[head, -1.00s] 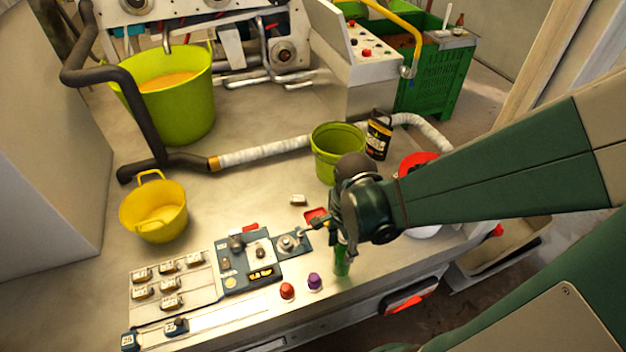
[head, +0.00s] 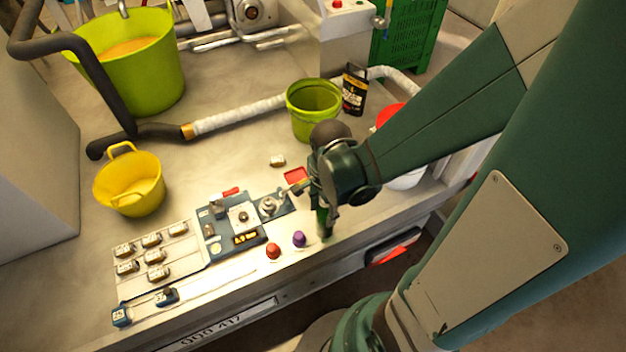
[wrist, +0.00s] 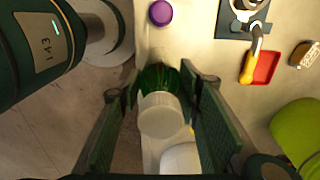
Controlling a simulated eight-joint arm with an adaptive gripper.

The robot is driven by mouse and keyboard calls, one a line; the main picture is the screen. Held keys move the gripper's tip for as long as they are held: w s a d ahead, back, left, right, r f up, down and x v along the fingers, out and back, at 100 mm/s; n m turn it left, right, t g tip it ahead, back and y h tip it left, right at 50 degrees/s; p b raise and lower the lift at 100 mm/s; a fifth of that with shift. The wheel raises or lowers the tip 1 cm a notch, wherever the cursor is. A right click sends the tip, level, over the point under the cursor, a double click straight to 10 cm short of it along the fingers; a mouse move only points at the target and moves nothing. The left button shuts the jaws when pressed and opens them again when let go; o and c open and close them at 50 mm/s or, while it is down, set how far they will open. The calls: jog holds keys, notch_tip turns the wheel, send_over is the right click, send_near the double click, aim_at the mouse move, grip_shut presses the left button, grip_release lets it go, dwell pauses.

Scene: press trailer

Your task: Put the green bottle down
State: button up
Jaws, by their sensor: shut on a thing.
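The green bottle (head: 323,222) shows in the head view at the front edge of the metal table (head: 225,150), partly hidden below my wrist. In the wrist view the bottle (wrist: 160,80) is seen from above, with its pale cap (wrist: 161,115) toward the camera. My gripper (wrist: 160,98) has a finger on each side of the bottle and is shut on it. The bottle looks roughly upright in the head view. I cannot tell whether its base touches the table.
A purple knob (head: 299,239) and a red knob (head: 273,250) stand left of the bottle. The table's front edge is close.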

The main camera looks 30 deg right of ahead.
jog(key=shift+f, duration=0.15)
jog(key=o, duration=1)
jog(key=shift+r, duration=0.2)
jog(key=shift+r+p, duration=1.9)
jog(key=shift+r, duration=4.05)
